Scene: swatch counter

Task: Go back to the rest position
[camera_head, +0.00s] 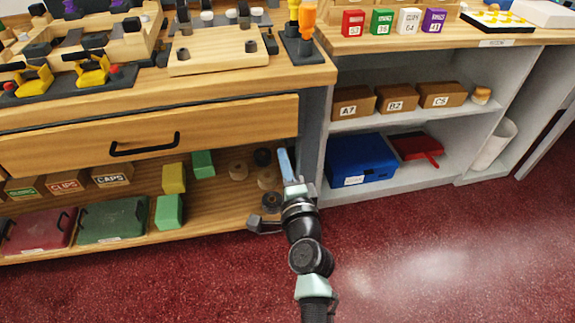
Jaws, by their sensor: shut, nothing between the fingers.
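My gripper (284,158) is near the middle of the view, with its pale blue fingers pointing up and away. The fingers are shut with nothing held between them. It is in front of the right end of the wooden workbench's lower shelf (225,215), near several round tan and black pieces (268,180). I cannot tell whether it touches any of them. My arm runs down from it to the bottom edge, over the red floor (420,260).
The bench drawer (220,125) is closed above the shelf. Yellow and green blocks (173,178) and lidded boxes (112,222) stand left of my gripper. A grey shelf unit (340,198) with a blue case (358,160) stands right. The floor at lower right is clear.

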